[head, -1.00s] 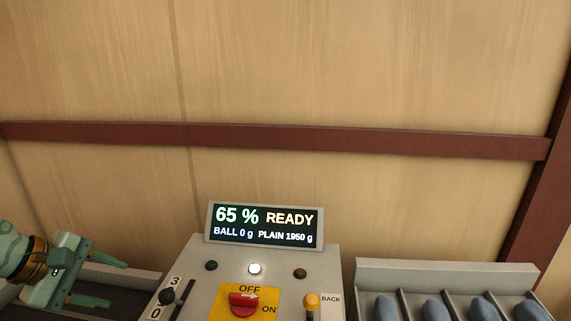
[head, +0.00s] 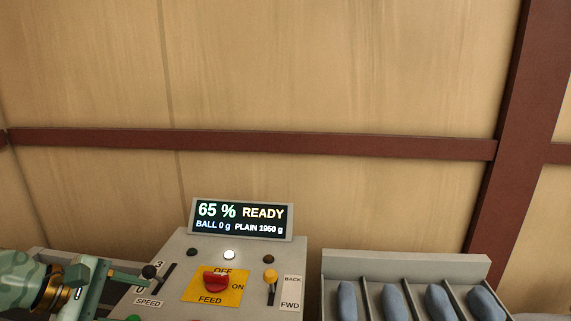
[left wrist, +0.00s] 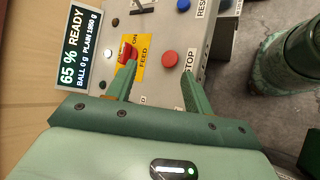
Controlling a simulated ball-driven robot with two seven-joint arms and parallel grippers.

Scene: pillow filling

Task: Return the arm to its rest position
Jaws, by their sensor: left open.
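My left gripper (head: 135,300) is at the lower left of the head view, partly cut off by the bottom edge. One finger reaches across the left edge of the grey control panel (head: 180,248), near the black speed lever (head: 150,271). In the left wrist view my left gripper (left wrist: 158,62) is open and empty, its two green fingers apart over the panel front. The red feed knob (left wrist: 128,52) shows near one fingertip; I cannot tell whether they touch. My right gripper is in neither view.
The display (head: 242,218) reads 65 % READY, ball 0 g, plain 1950 g. A yellow-topped lever (head: 270,275) is on the panel. A grey rack (head: 400,260) with several blue pillow-like items stands to the right. In the left wrist view a red stop button (left wrist: 170,59) shows.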

